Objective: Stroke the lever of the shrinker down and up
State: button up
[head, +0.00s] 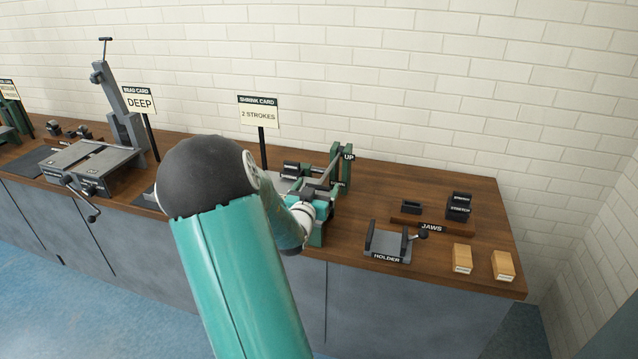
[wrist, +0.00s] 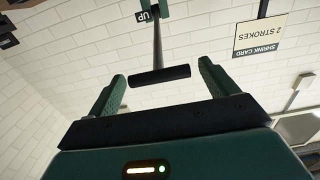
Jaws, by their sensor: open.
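The shrinker (head: 341,176) is a green machine on the bench, partly hidden behind my arm in the head view. Its grey lever is raised beside a post with an UP label (head: 348,157). In the wrist view, which is upside down, the lever's rod (wrist: 157,45) runs from the UP label (wrist: 148,14) to a black crosswise handle (wrist: 160,76). My gripper (wrist: 163,72) is open, with one green finger beyond each end of the handle. The handle appears lined up with the gap, and contact is not visible. In the head view my gripper (head: 321,207) is small and partly hidden at the shrinker's front.
The shrink card (head: 258,114) reads 2 STROKES and stands behind the shrinker. A holder (head: 390,243), a jaws tray (head: 432,222) and two wooden blocks (head: 462,258) lie to the right. A bead machine with a crank (head: 92,214) stands to the left.

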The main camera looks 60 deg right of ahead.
jog(key=shift+w+d, duration=0.2)
jog(key=shift+d, duration=1.25)
jog(key=c, duration=1.4)
jog(key=r+y, duration=0.1)
jog(key=r, duration=0.1)
jog(key=d+r, duration=0.1)
jog(key=r, duration=0.1)
jog(key=d+r+y, duration=0.1)
jog(key=r, duration=0.2)
jog(key=shift+w+y, duration=0.2)
jog(key=shift+y, duration=0.1)
jog(key=shift+w+d+r, duration=0.2)
jog(key=shift+d+r, duration=1.05)
jog(key=shift+r, duration=0.45)
jog(key=shift+w+d+r, duration=0.15)
jog(key=shift+d+r, duration=1.15)
jog(key=shift+r, duration=0.4)
jog(key=shift+w+d+r, duration=0.2)
jog(key=shift+d+r, duration=1.05)
jog(key=shift+r, duration=0.45)
